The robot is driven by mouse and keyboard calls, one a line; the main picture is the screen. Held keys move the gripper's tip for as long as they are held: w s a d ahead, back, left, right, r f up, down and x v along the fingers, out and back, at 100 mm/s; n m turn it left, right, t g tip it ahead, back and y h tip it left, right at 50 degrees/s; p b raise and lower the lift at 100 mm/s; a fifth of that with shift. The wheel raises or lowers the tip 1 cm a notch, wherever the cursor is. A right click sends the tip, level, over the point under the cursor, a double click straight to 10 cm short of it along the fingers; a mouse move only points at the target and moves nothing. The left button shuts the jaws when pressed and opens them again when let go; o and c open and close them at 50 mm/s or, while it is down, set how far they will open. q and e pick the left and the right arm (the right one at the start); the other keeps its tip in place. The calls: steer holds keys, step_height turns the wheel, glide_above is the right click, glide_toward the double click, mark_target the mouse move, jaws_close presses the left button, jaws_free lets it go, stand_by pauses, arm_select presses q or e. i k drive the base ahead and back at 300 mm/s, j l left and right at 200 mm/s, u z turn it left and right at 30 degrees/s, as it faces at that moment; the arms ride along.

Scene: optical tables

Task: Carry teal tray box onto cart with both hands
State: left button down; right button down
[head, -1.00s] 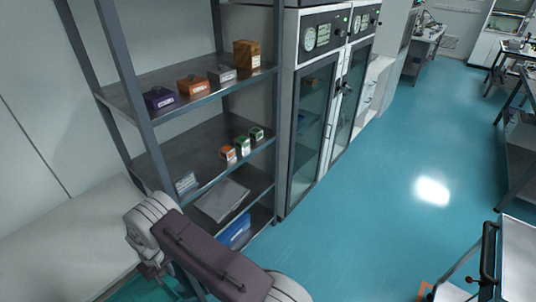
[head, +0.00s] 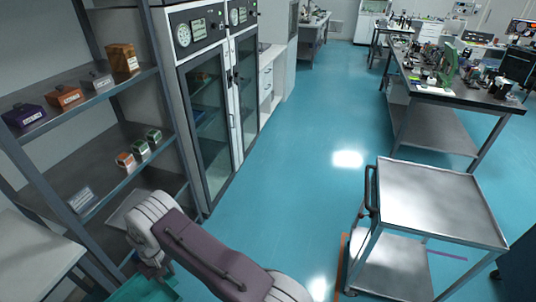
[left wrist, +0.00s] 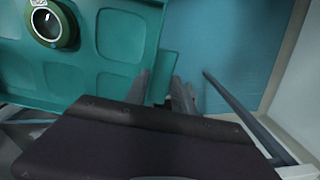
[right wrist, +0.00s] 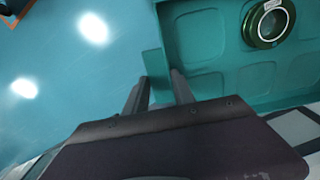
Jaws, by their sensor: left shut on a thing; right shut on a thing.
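The teal tray box (head: 146,290) shows only in part at the lower left of the head view. In both wrist views it has shallow compartments, and a round green-rimmed object (left wrist: 52,24) sits in it; this also shows in the right wrist view (right wrist: 268,22). My left gripper (left wrist: 162,88) is shut on the tray box's edge tab. My right gripper (right wrist: 157,90) is shut on a tab at another edge; in the head view, it is at the lower left, its fingertips not clear. The cart (head: 432,200), with a bare metal top and dark handle, stands at the right.
Metal shelves (head: 112,165) with small boxes stand at the left, beside glass-door cabinets (head: 208,130). A pale surface (head: 32,255) lies at the lower left. Blue floor (head: 290,190) is clear between the cabinets and cart. A workbench (head: 455,95) with equipment stands behind the cart.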

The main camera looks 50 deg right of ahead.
mark_target(437, 199)
steer(key=k+l+z, duration=0.2)
steer(key=z, duration=0.25)
steer(key=k+l+z, duration=0.6)
steer(key=l+z, duration=0.25)
steer(key=k+l+z, duration=0.15)
steer(key=l+z, duration=0.75)
steer(key=k+j, duration=0.05)
